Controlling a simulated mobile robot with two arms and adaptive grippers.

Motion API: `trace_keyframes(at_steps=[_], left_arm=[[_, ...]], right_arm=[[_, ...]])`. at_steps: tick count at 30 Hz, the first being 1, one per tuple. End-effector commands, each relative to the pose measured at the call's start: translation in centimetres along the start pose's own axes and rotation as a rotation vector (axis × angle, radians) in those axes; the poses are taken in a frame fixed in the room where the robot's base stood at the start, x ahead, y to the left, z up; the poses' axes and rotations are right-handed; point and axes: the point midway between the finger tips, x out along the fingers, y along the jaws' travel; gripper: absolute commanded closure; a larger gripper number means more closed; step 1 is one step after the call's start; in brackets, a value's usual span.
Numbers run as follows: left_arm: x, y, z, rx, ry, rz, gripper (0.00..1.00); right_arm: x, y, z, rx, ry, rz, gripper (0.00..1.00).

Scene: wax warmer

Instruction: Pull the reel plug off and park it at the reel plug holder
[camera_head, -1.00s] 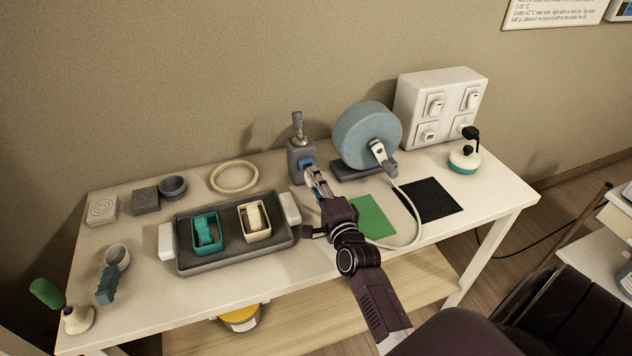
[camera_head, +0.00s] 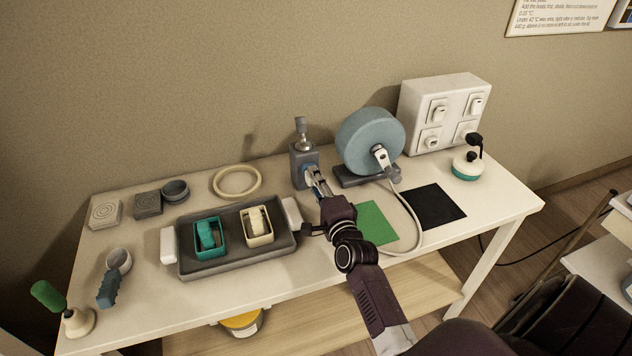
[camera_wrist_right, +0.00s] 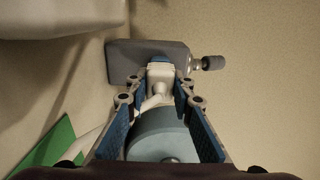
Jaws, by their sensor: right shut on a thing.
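My right gripper (camera_head: 313,180) reaches up to the blue front port of a grey block (camera_head: 298,165) with a metal knob on top. A pale hose (camera_head: 415,222) loops from the blue reel (camera_head: 368,140) toward the gripper. I cannot identify the reel plug holder for certain. My left gripper is out of view.
A dark tray (camera_head: 190,268) with two tape-like holders stands left of my right arm. A green mat (camera_head: 376,222) and a black mat (camera_head: 435,206) lie to its right. A white socket box (camera_head: 420,98) and a small bottle (camera_head: 466,171) stand at the back right.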

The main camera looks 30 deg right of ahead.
Motion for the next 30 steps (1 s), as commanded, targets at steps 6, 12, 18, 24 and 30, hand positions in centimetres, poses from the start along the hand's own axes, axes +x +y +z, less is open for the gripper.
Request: trace_keyframes(at_steps=[6, 12, 18, 24, 30], left_arm=[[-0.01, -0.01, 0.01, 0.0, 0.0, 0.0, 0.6], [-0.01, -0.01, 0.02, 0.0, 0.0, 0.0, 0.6], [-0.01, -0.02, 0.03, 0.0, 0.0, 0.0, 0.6], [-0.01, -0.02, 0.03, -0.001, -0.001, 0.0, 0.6], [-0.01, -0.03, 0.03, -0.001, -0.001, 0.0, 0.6]], right_arm=[[-0.02, -0.01, -0.01, 0.0, 0.0, 0.0, 1.0], [-0.04, 0.01, 0.0, 0.0, 0.0, 0.0, 1.0], [-0.04, 0.03, 0.01, 0.0, 0.0, 0.001, 0.6], [-0.04, 0.04, 0.02, 0.0, 0.0, 0.001, 0.58], [-0.05, 0.06, 0.02, 0.001, 0.0, 0.001, 0.49]])
